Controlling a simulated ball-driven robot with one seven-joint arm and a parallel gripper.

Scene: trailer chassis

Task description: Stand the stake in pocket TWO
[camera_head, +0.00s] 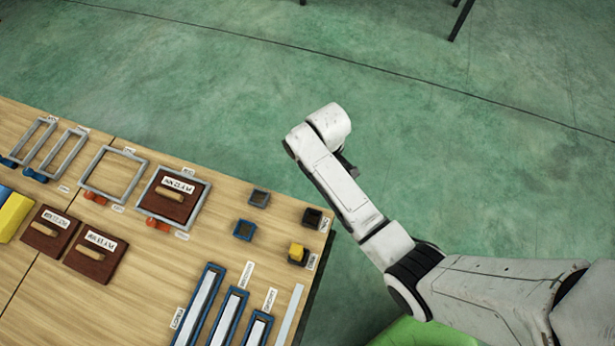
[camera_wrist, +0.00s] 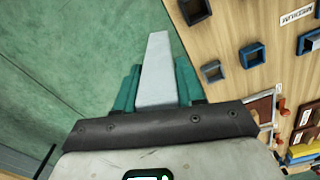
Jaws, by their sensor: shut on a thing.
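In the wrist view, my gripper (camera_wrist: 157,78) is shut, its teal fingers on either side of a pale grey bar (camera_wrist: 155,60), which looks like the stake. The bar points away from the camera, over the green floor beside the table. In the head view, the gripper and bar are hidden behind my arm. Small square pockets stand near the table's right end: a grey-blue one (camera_head: 259,197), a blue one (camera_head: 244,230), a dark one (camera_head: 312,218) and one with a yellow block (camera_head: 298,250). Their labels are too small to read, so I cannot tell which is TWO.
Long blue trays (camera_head: 229,312) with pale strips inside lie at the table's front; one label (camera_wrist: 296,15) reads MEDIUM. Grey frames (camera_head: 113,172) and brown panels with handles (camera_head: 50,232) cover the left. Bare wood (camera_head: 170,275) separates panels and trays.

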